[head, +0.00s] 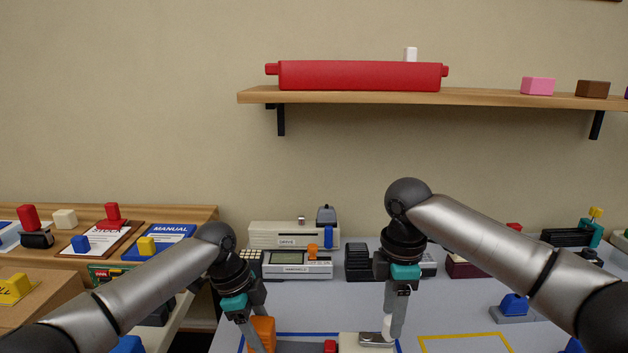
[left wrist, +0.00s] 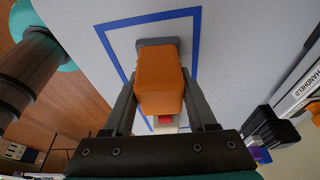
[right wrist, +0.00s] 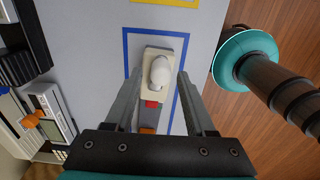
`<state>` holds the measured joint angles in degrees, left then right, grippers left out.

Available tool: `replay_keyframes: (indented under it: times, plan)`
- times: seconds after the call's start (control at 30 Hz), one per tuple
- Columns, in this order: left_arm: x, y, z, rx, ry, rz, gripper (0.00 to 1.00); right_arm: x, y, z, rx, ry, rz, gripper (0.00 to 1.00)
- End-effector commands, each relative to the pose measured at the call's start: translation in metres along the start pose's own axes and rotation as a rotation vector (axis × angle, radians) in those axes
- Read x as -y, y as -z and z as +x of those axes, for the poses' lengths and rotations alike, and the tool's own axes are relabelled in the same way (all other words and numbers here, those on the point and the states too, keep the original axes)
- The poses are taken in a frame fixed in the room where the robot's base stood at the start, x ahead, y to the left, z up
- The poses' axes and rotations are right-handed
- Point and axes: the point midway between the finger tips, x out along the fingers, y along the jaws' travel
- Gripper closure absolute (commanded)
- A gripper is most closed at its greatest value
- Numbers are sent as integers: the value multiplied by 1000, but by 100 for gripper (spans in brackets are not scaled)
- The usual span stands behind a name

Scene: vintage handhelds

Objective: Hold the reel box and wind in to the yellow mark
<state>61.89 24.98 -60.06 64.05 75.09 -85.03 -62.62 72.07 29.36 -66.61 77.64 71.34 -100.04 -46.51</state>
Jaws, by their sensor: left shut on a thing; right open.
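The reel box lies inside a blue outline on the grey table. An orange block (head: 263,331) forms its left part, and it fills the left wrist view's middle (left wrist: 160,85). A small red piece (head: 330,346) and a cream box (head: 366,339) are to its right. A white knob (right wrist: 159,72) sits on the cream box. My left gripper (head: 257,340) is shut on the orange block. My right gripper (head: 393,335) is open, its fingers on either side of the knob; contact cannot be told. No yellow mark shows on the reel box.
A yellow outline (head: 465,338) is on the table to the right. A blue knob on a grey base (head: 514,307) stands beyond it. A cream drive (head: 290,236) and a handheld (head: 297,265) stand at the back. A wooden shelf (head: 500,97) is above.

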Motion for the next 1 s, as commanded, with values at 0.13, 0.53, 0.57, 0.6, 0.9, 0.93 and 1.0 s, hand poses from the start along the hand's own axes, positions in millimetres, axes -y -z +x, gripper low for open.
replay_keyframes:
  times: [0.13, 0.53, 0.57, 0.6, 0.9, 0.93, 1.0]
  plan:
    - [-3, -2, 5, 7, -10, 1, 100, 0, 0, -12, 0, -1, -1, 45]
    - [-3, -2, 5, 7, -11, 1, 100, 0, 0, -37, 0, 0, -2, 45]
    - [-3, -2, 5, 7, -11, 1, 100, 0, 0, -37, 0, 0, -2, 45]
    - [-3, -2, 5, 7, -11, 1, 100, 0, 0, -38, 0, 0, -2, 45]
    - [-3, -2, 5, 7, -11, 0, 100, 0, 0, -37, 0, 0, -2, 45]
    - [-3, -2, 5, 7, -11, 0, 100, 0, 0, -37, 0, 0, -2, 45]
    - [-3, -2, 5, 7, -11, 0, 41, 0, 0, -37, 0, 0, -2, 45]
